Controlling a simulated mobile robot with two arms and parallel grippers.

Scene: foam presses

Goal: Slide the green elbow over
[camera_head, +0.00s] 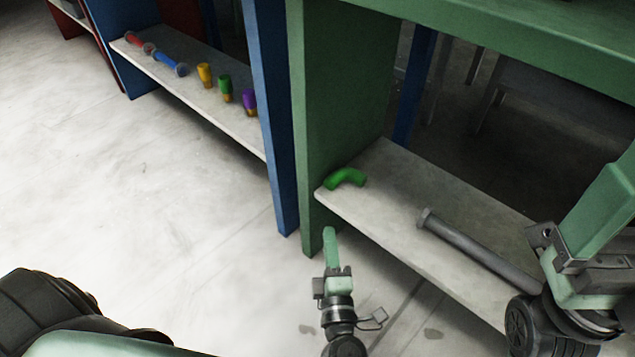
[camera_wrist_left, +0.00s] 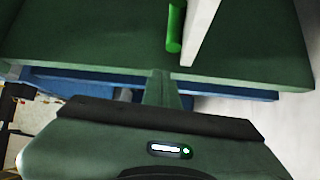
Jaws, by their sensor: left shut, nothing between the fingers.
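The green elbow (camera_head: 345,178) lies on the pale shelf (camera_head: 400,185) near its left end, beside the green upright panel. It also shows in the left wrist view (camera_wrist_left: 175,28), at the top beside the shelf's white edge. My left gripper (camera_head: 330,235) is just in front of the shelf's left end, below the elbow in the picture and apart from it. Its fingers are shut and empty; they also show in the left wrist view (camera_wrist_left: 161,85). My right gripper (camera_head: 600,205) is at the right edge, partly cut off, and its jaws cannot be made out.
A grey pipe (camera_head: 480,250) with a flanged end lies on the same shelf, right of the elbow. The green panel (camera_head: 335,100) and a blue post (camera_head: 272,110) bound the left side. Another shelf (camera_head: 215,105) holds several coloured pieces. Open floor lies at left.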

